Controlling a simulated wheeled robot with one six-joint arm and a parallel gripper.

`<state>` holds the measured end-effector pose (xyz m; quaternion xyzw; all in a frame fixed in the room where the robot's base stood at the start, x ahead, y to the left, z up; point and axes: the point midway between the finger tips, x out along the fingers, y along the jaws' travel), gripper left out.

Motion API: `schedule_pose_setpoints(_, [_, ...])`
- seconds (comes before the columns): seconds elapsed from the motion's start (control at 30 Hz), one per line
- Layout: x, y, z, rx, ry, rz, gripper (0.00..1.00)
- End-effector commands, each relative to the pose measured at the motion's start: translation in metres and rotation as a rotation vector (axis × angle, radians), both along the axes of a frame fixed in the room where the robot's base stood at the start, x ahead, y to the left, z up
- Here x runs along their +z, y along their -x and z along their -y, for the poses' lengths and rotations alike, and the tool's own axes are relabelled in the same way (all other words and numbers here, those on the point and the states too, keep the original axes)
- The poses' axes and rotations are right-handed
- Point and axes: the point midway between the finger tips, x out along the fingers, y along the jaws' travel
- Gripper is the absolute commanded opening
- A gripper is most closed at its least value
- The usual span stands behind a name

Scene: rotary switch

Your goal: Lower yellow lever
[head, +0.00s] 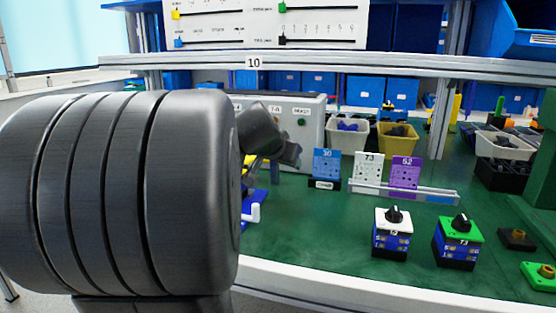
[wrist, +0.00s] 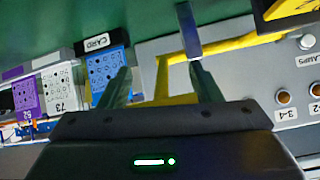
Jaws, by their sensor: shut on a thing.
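The yellow lever (wrist: 235,44) shows in the wrist view as a bent yellow bar in front of a grey panel, its lower part between my fingers. My gripper (wrist: 161,78) has one finger on each side of that part; the exact contact is hard to see. A grey-blue bar (wrist: 188,30) stands over the yellow bar near its bend. In the head view my arm's big dark links hide most of the lever, and only a small yellow bit (head: 248,160) shows under my wrist. My fingertips cannot be made out there.
A grey control box (head: 310,120) stands behind my wrist. Blue, white and purple cards (head: 326,163) stand right of it. White-topped (head: 393,217) and green-topped (head: 461,226) rotary switches sit at the front right. Green table between is clear. A shelf edge (head: 340,63) runs above.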

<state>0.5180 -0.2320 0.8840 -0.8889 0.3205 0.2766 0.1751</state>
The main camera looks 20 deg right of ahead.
Motion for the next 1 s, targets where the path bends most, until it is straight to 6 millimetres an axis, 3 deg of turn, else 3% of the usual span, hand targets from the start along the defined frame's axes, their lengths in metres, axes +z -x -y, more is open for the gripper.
schedule_pose_setpoints(0.87, [-0.0038,0.0011,0.0006,-0.003,-0.001,-0.009,0.17])
schedule_pose_setpoints(0.9, [-0.0037,0.0011,0.0007,-0.003,-0.002,-0.009,0.62])
schedule_pose_setpoints(1.0, [-0.0031,0.0009,0.0006,-0.003,-0.001,-0.007,0.79])
